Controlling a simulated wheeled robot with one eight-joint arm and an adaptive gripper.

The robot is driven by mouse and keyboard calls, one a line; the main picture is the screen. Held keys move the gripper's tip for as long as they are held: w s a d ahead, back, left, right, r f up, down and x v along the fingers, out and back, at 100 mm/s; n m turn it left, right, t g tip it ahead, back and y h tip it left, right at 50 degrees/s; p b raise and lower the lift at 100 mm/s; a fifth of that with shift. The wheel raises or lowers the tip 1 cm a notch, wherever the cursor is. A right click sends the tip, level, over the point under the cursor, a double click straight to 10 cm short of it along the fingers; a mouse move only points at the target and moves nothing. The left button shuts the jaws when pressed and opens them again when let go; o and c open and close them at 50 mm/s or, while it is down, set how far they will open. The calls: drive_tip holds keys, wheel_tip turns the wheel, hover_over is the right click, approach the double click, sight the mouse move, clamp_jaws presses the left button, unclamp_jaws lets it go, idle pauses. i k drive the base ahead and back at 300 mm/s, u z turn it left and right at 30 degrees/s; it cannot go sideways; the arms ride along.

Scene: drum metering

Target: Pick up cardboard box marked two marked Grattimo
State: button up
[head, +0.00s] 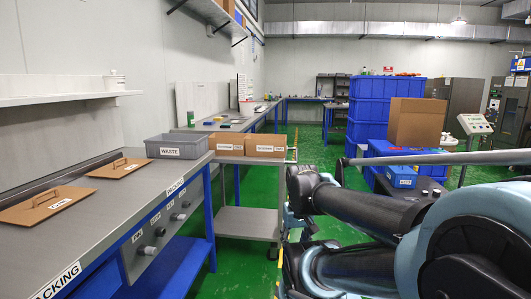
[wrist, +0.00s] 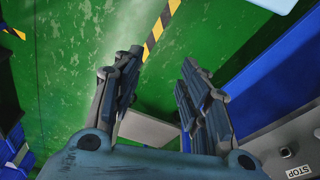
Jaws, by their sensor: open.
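Two small open cardboard boxes stand side by side on the grey trolley (head: 245,214) beside the bench: the left box (head: 230,139) and the right box (head: 265,145). Each has a white label on its front, too small to read, so I cannot tell which is marked two or Grattimo. My gripper (wrist: 158,65) shows in the wrist view. Its two fingers are apart with nothing between them, over the green floor. The boxes are not seen in the wrist view, and my gripper is not clearly seen in the head view.
A grey WASTE bin (head: 178,147) and two flat cardboard pieces with handles (head: 45,204) (head: 119,167) lie on the packing bench (head: 95,217). Blue crates (head: 383,103) and a large cardboard box (head: 416,122) stand at right. Green floor is open behind the trolley.

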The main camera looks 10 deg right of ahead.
sight(257, 145)
drive_tip(key=k, duration=0.6)
drive_tip(key=z, duration=0.45)
drive_tip(key=i, duration=0.85)
drive_tip(key=z, duration=0.6)
drive_tip(key=i, duration=1.15)
drive_tip(key=u, duration=0.6)
drive_tip(key=i, duration=1.05)
drive_tip(key=u, duration=0.6)
